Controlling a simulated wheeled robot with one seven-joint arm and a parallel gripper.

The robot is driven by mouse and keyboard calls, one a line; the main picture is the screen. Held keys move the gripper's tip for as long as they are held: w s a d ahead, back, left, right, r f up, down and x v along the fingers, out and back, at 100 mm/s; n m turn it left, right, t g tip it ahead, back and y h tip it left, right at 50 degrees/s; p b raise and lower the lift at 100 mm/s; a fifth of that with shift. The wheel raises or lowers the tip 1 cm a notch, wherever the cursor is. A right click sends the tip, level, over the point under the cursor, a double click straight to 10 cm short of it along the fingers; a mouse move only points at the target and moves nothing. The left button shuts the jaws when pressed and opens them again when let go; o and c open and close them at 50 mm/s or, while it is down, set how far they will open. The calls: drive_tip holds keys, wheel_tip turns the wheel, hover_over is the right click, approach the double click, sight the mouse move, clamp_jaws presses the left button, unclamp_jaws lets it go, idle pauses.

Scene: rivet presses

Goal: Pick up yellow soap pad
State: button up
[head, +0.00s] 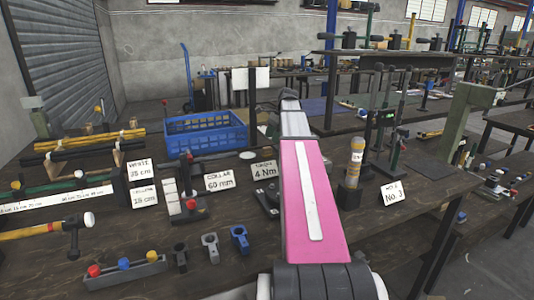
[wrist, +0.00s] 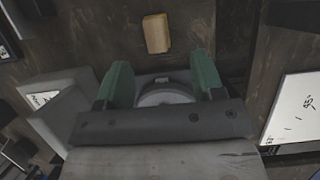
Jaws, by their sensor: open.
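The yellow soap pad (wrist: 156,33) shows in the wrist view as a small tan-yellow block lying on a dark brown wooden surface. It is near the top middle, beyond my fingertips and apart from them. My gripper (wrist: 161,74) is open, its two green fingers spread to either side with the pad roughly in line with the gap. A round, pale grey thing (wrist: 165,95) shows between the fingers; I cannot tell what it is. In the head view my pink arm reaches away over the bench, and I cannot make out the pad there.
A blue crate (head: 203,146) stands left of my arm. A yellow-labelled tube (head: 354,163) and dark upright tools stand close to its right. Small clamps (head: 210,247) and a hammer (head: 75,229) lie at the front left. A white card (wrist: 293,112) lies right in the wrist view.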

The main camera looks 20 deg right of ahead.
sight(267, 148)
drive_tip(key=shift+s+a+x, duration=0.1)
drive_tip(key=shift+a+x, duration=0.05)
drive_tip(key=shift+x, duration=1.4)
drive_tip(key=shift+s+a+x, duration=0.15)
drive_tip(key=shift+x, duration=1.4)
drive_tip(key=shift+r, duration=0.1)
drive_tip(key=c, duration=1)
